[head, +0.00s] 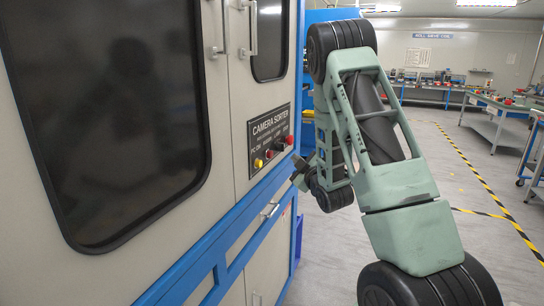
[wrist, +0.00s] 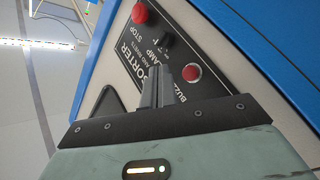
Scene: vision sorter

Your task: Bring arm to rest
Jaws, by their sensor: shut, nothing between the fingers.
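My arm, green and black, reaches forward in the head view and bends back toward the sorter machine on the left. My gripper (head: 299,174) is small there, close to the machine front and just below the control panel (head: 266,128). In the wrist view my gripper (wrist: 160,82) is shut and empty, its two grey fingers together. The fingers point at the black panel (wrist: 128,62) and cover part of its lettering. A red button (wrist: 192,73) is just right of the fingertips. I cannot tell whether the fingers touch the panel.
The machine's cream doors, dark window (head: 110,110) and handles (head: 249,28) stand close on the left. The panel also has a red stop button (wrist: 139,13) and a black knob (wrist: 168,40). Open floor with yellow-black tape (head: 480,180) and workbenches (head: 500,105) are at right.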

